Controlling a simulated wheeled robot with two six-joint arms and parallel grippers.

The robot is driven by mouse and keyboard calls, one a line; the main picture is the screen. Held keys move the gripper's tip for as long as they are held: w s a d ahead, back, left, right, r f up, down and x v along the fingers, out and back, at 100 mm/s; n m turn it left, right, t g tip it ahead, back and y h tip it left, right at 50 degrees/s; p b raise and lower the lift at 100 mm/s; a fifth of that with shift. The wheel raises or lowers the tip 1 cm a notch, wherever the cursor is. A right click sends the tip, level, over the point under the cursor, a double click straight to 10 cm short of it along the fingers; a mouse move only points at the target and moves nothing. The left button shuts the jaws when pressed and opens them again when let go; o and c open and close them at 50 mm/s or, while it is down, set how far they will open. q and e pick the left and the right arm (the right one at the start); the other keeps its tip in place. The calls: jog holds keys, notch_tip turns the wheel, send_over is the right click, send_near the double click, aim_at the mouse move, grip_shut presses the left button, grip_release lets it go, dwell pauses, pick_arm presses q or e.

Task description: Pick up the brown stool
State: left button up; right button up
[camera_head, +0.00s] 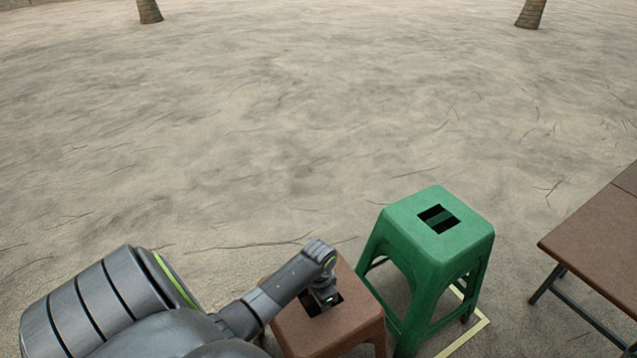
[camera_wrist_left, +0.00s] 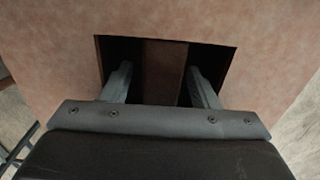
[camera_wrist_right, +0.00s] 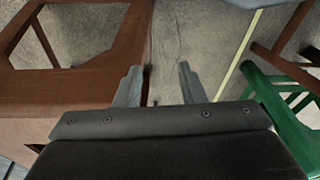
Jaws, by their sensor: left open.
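The brown stool (camera_head: 292,328) stands upright at the bottom centre of the head view, partly covered by my left arm. In the left wrist view its seat (camera_wrist_left: 50,55) fills the picture, with a square opening split by a central brown bar. My left gripper (camera_wrist_left: 160,72) is open, with its fingers reaching into the opening, one on each side of the bar. It shows over the seat in the head view (camera_head: 324,298). My right gripper (camera_wrist_right: 160,68) is open with bare ground between its fingers, close to a brown frame at the left of its view, probably this stool.
A green stool (camera_head: 465,235) stands close to the right of the brown one. A brown table (camera_head: 600,230) is at the right edge. A pale yellow line (camera_head: 468,337) marks the ground. Two trunks stand far back; the sandy ground between is clear.

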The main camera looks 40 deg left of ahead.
pick_arm(q)
grip_shut()
jog(key=shift+w+r, duration=0.1)
dwell(0.4)
